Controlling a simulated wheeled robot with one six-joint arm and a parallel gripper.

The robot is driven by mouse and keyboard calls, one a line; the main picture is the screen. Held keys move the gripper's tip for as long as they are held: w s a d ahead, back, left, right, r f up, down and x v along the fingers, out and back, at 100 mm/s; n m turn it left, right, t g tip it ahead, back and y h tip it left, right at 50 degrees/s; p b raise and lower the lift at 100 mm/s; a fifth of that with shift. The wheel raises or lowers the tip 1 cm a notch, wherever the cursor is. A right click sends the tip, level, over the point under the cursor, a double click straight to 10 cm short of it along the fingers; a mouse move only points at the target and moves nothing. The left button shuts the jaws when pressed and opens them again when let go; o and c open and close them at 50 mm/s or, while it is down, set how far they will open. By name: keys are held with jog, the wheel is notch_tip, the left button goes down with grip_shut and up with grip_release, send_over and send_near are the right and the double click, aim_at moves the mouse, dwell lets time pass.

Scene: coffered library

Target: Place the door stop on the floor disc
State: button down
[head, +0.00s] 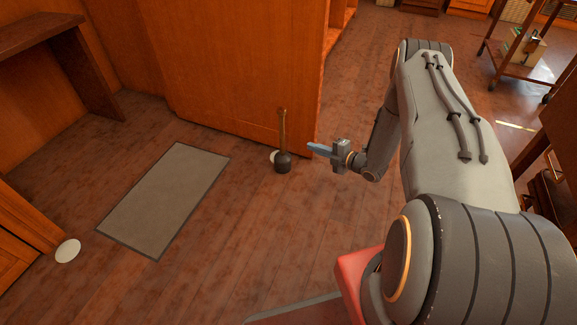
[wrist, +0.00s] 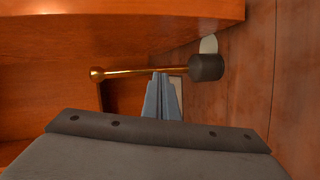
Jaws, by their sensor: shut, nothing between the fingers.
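The door stop (head: 283,163) has a dark round base and an upright brass rod. It stands on the floor by the end of the wooden panel. In the wrist view the door stop (wrist: 206,67) lies sideways across the picture. A pale disc (head: 272,156) is partly hidden behind its base and also shows in the wrist view (wrist: 209,44). Another white floor disc (head: 68,250) lies bare at the far left. My gripper (head: 310,147) is shut and empty, to the right of the rod. Its blue fingertips (wrist: 161,76) point at the rod; I cannot tell whether they touch it.
A grey mat (head: 165,200) lies on the floor between the white disc and the door stop. A tall wooden panel (head: 240,65) stands just behind the door stop. A wooden bench (head: 50,40) is at upper left, a wheeled cart (head: 525,60) at upper right. Floor in front is clear.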

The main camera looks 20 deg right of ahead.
jog(key=s+a+f+n+y+b, duration=0.25)
jog(key=s+f+b, duration=0.2)
jog(key=f, duration=0.45)
jog(key=w+d+r+b+x, duration=0.1)
jog(key=b+x, duration=0.4)
jog(key=x, duration=0.6)
jog(key=shift+w+d+t+y+b, duration=0.15)
jog(key=shift+w+t+y+b, duration=0.15)
jog(key=shift+w+y, duration=0.25)
jog(key=shift+w+d+r, duration=0.15)
